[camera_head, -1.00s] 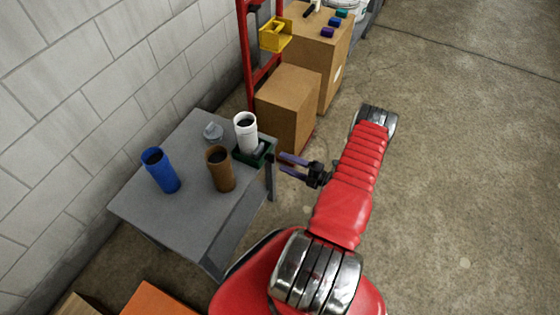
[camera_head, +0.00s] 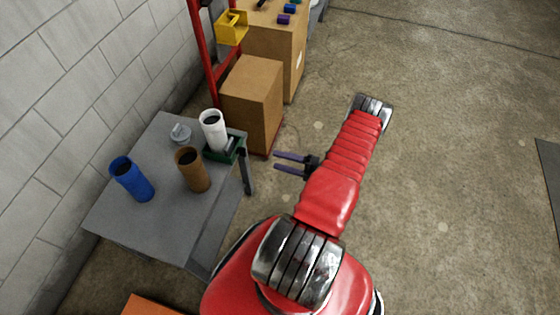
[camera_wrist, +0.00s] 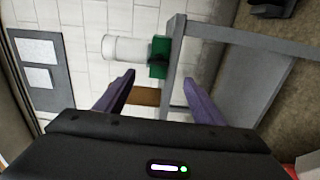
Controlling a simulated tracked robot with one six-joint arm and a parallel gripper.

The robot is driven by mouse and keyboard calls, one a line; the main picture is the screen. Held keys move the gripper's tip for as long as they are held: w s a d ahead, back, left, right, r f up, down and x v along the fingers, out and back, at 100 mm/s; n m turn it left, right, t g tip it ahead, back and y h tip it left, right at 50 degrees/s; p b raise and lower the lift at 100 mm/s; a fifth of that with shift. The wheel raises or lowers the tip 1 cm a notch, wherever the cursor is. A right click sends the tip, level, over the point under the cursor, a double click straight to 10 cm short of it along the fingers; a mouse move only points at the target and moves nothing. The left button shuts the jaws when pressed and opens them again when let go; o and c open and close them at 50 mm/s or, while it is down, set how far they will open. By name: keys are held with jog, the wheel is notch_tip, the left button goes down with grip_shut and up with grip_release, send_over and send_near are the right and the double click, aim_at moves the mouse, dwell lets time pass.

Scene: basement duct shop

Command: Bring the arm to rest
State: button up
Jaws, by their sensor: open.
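My red arm (camera_head: 345,165) is bent out over the concrete floor. My gripper (camera_head: 276,162) points left toward the grey table (camera_head: 150,225), with a gap between its fingertips and the table's right edge. Its two purple fingers are apart with nothing between them. In the wrist view, the open fingers (camera_wrist: 160,92) frame part of a brown cylinder (camera_wrist: 146,96), with a white cylinder (camera_wrist: 126,48) and a green tray (camera_wrist: 159,56) beyond.
Cardboard boxes (camera_head: 253,105) and a red rack (camera_head: 203,55) stand behind.

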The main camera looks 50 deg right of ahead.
dwell(0.4)
jog(key=s+a+r+n+g+y, duration=0.1)
jog(key=s+a+n+g+y, duration=0.1)
jog(key=a+n+g, duration=0.4)
jog(key=s+a+r+n+g+y, duration=0.1)
jog(key=s+a+n+y, duration=0.2)
jog(key=n, duration=0.5)
jog(key=w+a+r+n+g+h, duration=0.1)
jog(key=a+r+n+g+h, duration=0.25)
jog(key=r+n, duration=0.6)
jog(key=w+a+r+n+g+h, duration=0.1)
jog(key=a+r+n+g+h, duration=0.2)
jog(key=r+n, duration=0.6)
jog(key=w+a+r+n+g+h, duration=0.1)
jog(key=a+r+n+g, duration=0.3)
jog(key=r+n, duration=0.5)
jog(key=a+r+n+t+h, duration=0.2)
jog(key=a+r+n+t, duration=0.1)
jog(key=a+r, duration=0.5)
jog(key=s+a+r+n+t+h, duration=0.1)
jog(key=a+r+n+t, duration=0.2)
jog(key=a+r, duration=0.6)
notch_tip(320, 180, up, 4)
jog(key=n, duration=0.2)
jog(key=shift+r+n+h, duration=0.25)
jog(key=shift+n+h, duration=0.1)
